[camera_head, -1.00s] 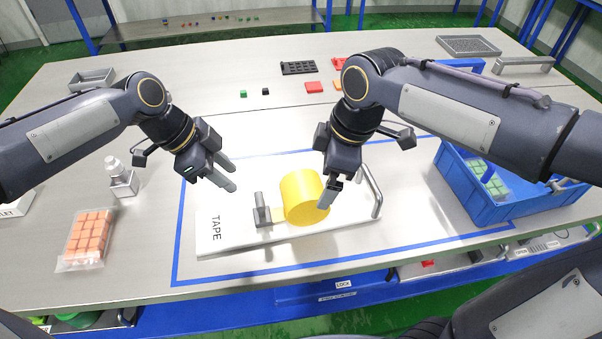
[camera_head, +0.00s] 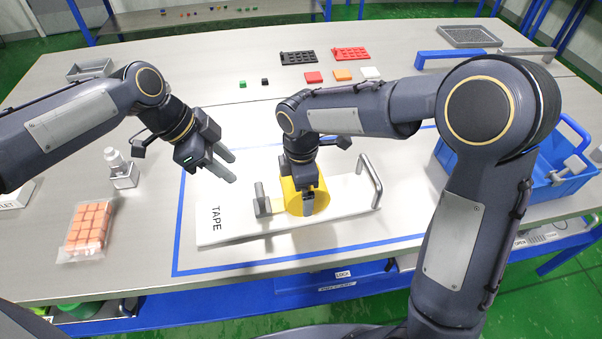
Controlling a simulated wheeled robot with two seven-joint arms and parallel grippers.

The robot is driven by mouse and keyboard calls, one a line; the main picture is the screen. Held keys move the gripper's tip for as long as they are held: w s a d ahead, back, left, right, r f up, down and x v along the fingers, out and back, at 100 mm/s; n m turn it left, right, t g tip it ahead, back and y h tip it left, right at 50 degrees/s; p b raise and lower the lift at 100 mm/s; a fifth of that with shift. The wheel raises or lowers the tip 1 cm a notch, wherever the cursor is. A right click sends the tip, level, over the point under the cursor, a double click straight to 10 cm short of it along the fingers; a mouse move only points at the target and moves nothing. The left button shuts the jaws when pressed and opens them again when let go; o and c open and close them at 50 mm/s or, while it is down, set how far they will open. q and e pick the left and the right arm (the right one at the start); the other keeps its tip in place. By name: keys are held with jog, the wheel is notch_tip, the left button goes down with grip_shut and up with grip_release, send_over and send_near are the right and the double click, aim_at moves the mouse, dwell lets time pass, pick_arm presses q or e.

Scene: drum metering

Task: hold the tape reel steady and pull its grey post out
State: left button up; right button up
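The yellow tape reel (camera_head: 321,201) sits on a white board (camera_head: 230,232) marked TAPE. A grey upright piece (camera_head: 260,197) on a small base stands just left of the reel; I cannot tell whether it is the reel's post. My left gripper (camera_head: 232,166) is open and empty, above the board and up-left of the reel, with its two fingers apart. My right gripper (camera_head: 308,206) points down at the reel and covers much of it. Its fingers overlap in this view, so its opening and any contact with the reel are unclear.
A metal handle (camera_head: 371,177) stands at the board's right end. A blue crate (camera_head: 508,195) is at the right, partly behind my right arm. A pack of orange blocks (camera_head: 88,229) and a small bottle (camera_head: 116,160) are at the left. Colored plates lie at the back.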

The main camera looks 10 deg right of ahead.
aim_at(259, 188)
jog(key=shift+f, duration=0.5)
pick_arm(q)
jog(key=shift+o, duration=0.4)
pick_arm(e)
jog(key=c, duration=1.6)
pick_arm(q)
jog(key=o, duration=0.5)
jog(key=shift+d+y, duration=0.3)
jog(key=shift+d, duration=0.15)
jog(key=shift+c, duration=0.2)
pick_arm(e)
jog(key=shift+c, duration=0.2)
pick_arm(q)
jog(key=d+y, duration=0.4)
jog(key=shift+s, duration=0.15)
jog(key=shift+d+r+n+y, duration=0.15)
jog(key=shift+d+n+y, duration=0.25)
jog(key=shift+y, duration=0.1)
notch_tip(259, 188, down, 12)
jog(key=shift+r, duration=0.1)
